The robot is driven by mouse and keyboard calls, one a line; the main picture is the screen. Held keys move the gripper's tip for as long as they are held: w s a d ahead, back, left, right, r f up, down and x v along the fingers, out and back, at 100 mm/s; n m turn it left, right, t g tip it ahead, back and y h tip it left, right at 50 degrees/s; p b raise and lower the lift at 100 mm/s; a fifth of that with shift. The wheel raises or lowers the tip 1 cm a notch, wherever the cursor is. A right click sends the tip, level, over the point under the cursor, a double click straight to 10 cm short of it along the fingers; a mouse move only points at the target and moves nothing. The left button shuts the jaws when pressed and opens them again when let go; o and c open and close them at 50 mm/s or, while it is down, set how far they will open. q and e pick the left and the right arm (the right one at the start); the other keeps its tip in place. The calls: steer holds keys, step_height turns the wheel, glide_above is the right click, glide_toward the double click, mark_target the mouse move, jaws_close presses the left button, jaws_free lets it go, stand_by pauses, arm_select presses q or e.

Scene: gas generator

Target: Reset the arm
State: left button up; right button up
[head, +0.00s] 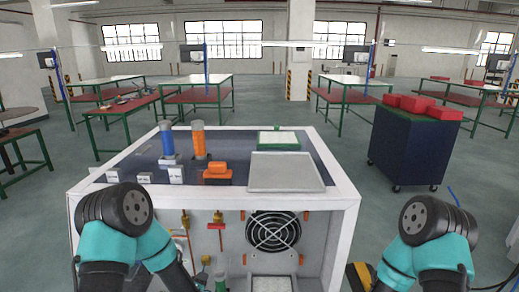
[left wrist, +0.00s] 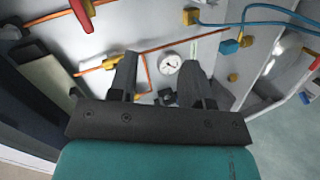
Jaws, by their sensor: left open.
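The gas generator (head: 346,207) is a white-framed cabinet in the middle of the head view, with an open front. My left arm comes in at its left front, folded downward. My left gripper (left wrist: 157,66) shows in the left wrist view with its two dark fingers spread apart and nothing between them. It faces the generator's inside wall, where a round gauge (left wrist: 169,65) appears between the fingers. My right arm is bent at the right of the generator in the head view; its gripper cannot be made out.
A fan (head: 272,231) and copper pipes fill the generator's front. A blue cylinder (head: 167,143), an orange cylinder (head: 198,140) and a grey tray (head: 285,172) stand on top. Blue hoses (left wrist: 245,25) and a red handle (left wrist: 81,14) lie near my left gripper. A dark cart (head: 410,150) stands right.

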arm_select(q)
steer(key=s+f+m+g+h, duration=0.1)
steer(key=s+f+m+g, duration=0.3)
steer(key=s, duration=0.3)
steer(key=s+f+m+g+h, duration=0.1)
steer(key=s+f+m+g, duration=0.3)
steer(key=s, duration=0.4)
steer(key=s+a+f+m+g, duration=0.1)
steer(key=s+f+m+g, duration=0.3)
steer(key=s, duration=0.4)
steer(key=shift+f+g+h, duration=0.3)
steer(key=shift+g+h, duration=0.1)
steer(key=shift+g, duration=0.1)
